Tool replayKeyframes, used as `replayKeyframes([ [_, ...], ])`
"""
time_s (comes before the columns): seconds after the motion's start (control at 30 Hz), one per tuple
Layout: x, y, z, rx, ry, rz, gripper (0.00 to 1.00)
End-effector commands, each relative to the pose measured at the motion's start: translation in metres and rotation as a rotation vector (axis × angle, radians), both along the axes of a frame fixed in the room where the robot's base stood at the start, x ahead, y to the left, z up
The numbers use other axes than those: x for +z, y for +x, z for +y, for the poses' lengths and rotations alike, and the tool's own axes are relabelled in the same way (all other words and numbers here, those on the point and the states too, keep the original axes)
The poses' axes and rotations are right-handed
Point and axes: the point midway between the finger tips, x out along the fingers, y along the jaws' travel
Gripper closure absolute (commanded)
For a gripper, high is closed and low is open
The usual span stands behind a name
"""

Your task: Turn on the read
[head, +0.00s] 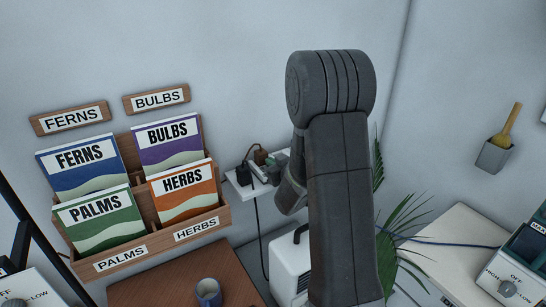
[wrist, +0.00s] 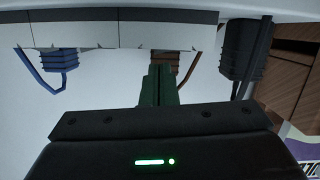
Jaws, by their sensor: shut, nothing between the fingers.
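A small white wall shelf (head: 246,188) in the head view carries a light strip (head: 259,172) with dark plugs (head: 260,156) at its back, partly hidden by my arm. In the wrist view a pale segmented bar (wrist: 110,32) runs across the top. A plug with a blue cord (wrist: 62,60), one with a brown cord (wrist: 172,57) and a larger black plug (wrist: 245,52) are beside it. My gripper (wrist: 160,70) shows green fingers, shut and empty, pointing at the bar near the brown-corded plug. Contact cannot be told. The fingers are hidden in the head view.
A wooden rack (head: 150,247) holds ferns, bulbs, palms and herbs packets at left. A white appliance (head: 284,262) stands below the shelf, with palm leaves (head: 390,250) behind my arm. Dial boxes (head: 505,288) sit at right. A grey wall cup (head: 493,157) holds a brush.

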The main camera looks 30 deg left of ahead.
Motion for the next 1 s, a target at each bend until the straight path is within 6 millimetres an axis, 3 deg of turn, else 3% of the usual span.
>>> replayKeyframes([
  [0.8,-0.018,0.002,-0.001,0.001,0.001,-0.003,1.00],
  [1.0,-0.012,0.002,-0.001,0.001,-0.001,0.000,1.00],
])
